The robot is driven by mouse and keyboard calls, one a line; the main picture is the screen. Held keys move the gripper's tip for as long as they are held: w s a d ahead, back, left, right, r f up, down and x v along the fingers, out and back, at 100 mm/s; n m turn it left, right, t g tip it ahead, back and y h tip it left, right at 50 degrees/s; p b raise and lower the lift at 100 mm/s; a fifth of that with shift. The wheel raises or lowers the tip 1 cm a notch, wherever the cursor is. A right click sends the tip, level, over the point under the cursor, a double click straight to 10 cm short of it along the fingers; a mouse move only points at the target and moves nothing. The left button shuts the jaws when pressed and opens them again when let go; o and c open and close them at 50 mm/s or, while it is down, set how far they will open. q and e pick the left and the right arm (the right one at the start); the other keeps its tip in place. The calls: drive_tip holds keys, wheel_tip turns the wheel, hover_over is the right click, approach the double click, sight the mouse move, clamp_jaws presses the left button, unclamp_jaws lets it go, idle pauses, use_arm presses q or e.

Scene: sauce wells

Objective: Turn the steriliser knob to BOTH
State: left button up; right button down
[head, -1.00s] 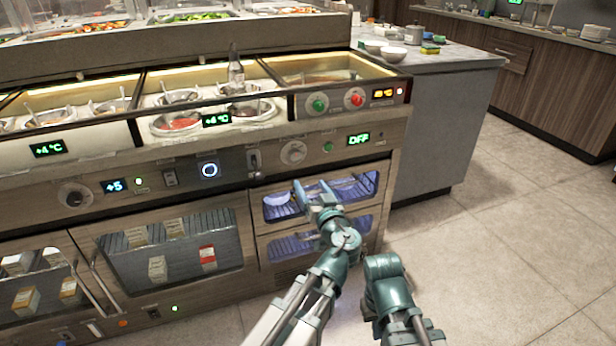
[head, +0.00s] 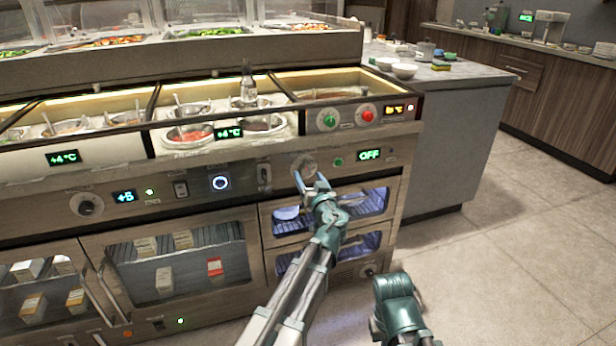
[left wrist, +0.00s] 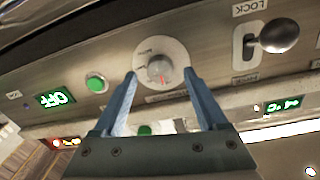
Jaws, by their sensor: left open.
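The steriliser knob (head: 304,165), a round silver dial, is on the front panel above two blue-lit glass compartments (head: 290,215). It also shows in the left wrist view (left wrist: 160,69), with a red pointer mark toward the picture's bottom and a pale dial plate around it. The display (head: 369,155) beside it reads OFF. My left gripper (head: 310,179) is open in front of the panel. In the left wrist view its two fingers (left wrist: 159,70) stand either side of the knob, apart from it as far as I can tell. My right arm (head: 398,300) shows low down, without visible fingers.
A green button (head: 338,161) is right of the knob. A lock lever (head: 264,175) is left of it and shows large in the left wrist view (left wrist: 278,36). Sauce wells (head: 188,132) are above. The floor (head: 500,260) at right is clear.

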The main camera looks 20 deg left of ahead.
use_arm(q)
drive_tip(key=shift+w+a, duration=0.35)
drive_tip(key=shift+w, duration=0.25)
drive_tip(key=shift+c, duration=0.2)
clamp_jaws()
